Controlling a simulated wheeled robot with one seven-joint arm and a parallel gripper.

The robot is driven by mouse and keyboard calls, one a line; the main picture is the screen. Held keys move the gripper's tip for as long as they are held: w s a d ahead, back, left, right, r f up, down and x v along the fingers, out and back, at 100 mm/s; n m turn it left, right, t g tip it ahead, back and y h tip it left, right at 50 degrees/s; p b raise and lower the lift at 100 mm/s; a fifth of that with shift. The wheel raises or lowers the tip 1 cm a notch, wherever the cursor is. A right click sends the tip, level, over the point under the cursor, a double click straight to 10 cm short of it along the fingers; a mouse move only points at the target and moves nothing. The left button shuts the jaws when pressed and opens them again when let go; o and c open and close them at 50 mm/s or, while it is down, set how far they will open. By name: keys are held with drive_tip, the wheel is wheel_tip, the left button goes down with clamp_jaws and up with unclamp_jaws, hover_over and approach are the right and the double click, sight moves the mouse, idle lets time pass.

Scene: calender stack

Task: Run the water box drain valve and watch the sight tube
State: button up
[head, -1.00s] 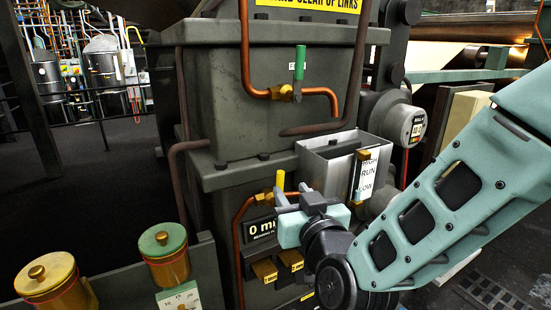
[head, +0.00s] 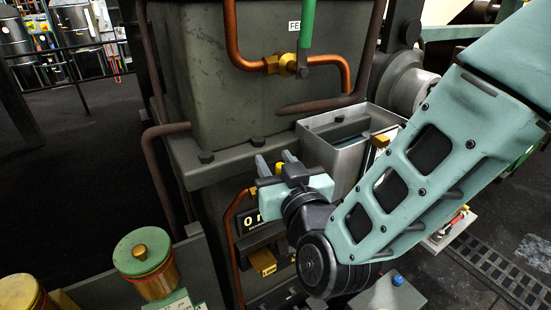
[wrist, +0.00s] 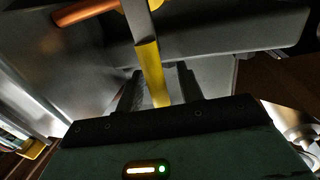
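The drain valve's yellow lever (wrist: 152,75) runs up between the two dark fingers of my gripper (wrist: 160,80) in the wrist view. The fingers stand apart, with a gap visible on the lever's right side; contact on the left is unclear. In the head view my gripper (head: 278,168) is at the low copper drain pipe (head: 232,222), left of the grey open water box (head: 325,133). The sight tube's brass top fitting (head: 380,141) shows at the box's right; my arm hides most of the tube and its scale.
A green-handled feed valve (head: 306,28) with a copper spout is above. A dark digital readout (head: 262,222), partly covered, and yellow tags (head: 263,262) lie below my gripper.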

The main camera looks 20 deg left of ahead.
clamp_jaws()
drive_tip(key=s+n+b, duration=0.1)
drive_tip(key=b, duration=0.2)
drive_tip(key=s+a+n+b, duration=0.1)
drive_tip(key=n+b, duration=0.1)
drive_tip(key=b, duration=0.1)
drive_tip(key=s+a+n+y+b, duration=0.1)
drive_tip(key=n+b, duration=0.1)
drive_tip(key=b, duration=0.1)
drive_tip(key=shift+a+f+t, duration=0.2)
drive_tip(key=shift+f+t, duration=0.1)
drive_tip(key=shift+f, duration=0.05)
unclamp_jaws()
